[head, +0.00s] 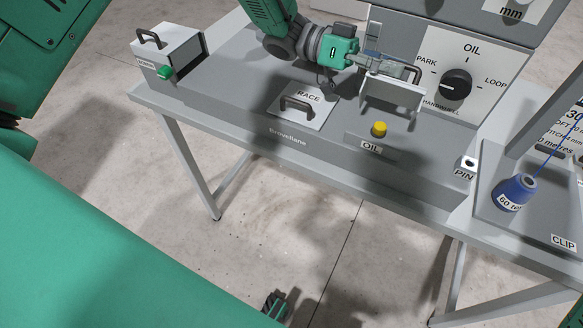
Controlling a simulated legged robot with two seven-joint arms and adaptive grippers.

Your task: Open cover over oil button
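The oil button (379,128) is yellow and stands uncovered on the grey machine bed, behind an OIL label (370,147). Its cover (392,98), a pale grey plate, is tilted up behind and above the button, with a dark loop handle (414,72) at its top. My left gripper (388,65) comes in from the upper left, with its grey fingers at the top edge of the cover beside the handle. Whether the fingers are closed on the handle or only touch it is not clear. My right gripper cannot be made out.
A RACE plate with a handle (300,104) lies left of the button. The OIL dial (456,84) is on the panel behind. A PIN part (469,163) and a blue thread spool (517,190) stand to the right. A box with a handle (166,46) is far left.

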